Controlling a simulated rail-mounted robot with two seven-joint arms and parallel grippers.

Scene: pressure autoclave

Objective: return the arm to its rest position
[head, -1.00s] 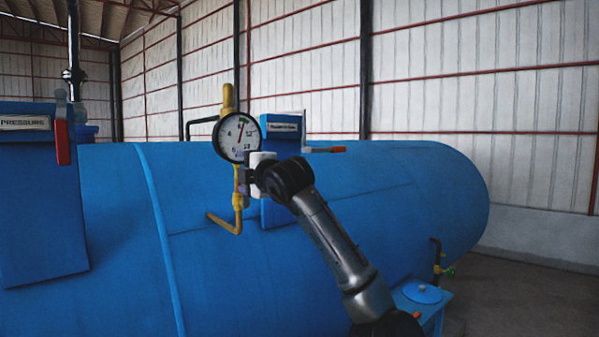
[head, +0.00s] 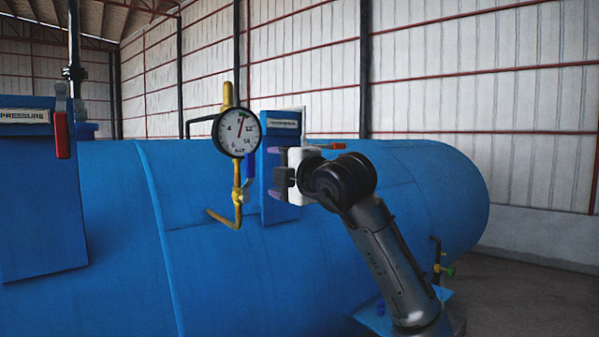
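My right arm comes in from the lower right. Its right gripper (head: 272,172) has a white body and dark purple fingers pointing left. The fingers look apart, with nothing seen between them. The gripper is in front of the blue box with a label plate (head: 282,124) and right of the round pressure gauge (head: 238,132). A gap shows between fingers and gauge pipe. My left gripper is not in view.
The large blue autoclave vessel (head: 120,240) fills the middle. A yellow pipe (head: 237,205) with a blue lever (head: 250,166) hangs below the gauge. A blue box marked PRESSURE (head: 40,200) with a red handle (head: 62,136) stands left. Floor at right is clear.

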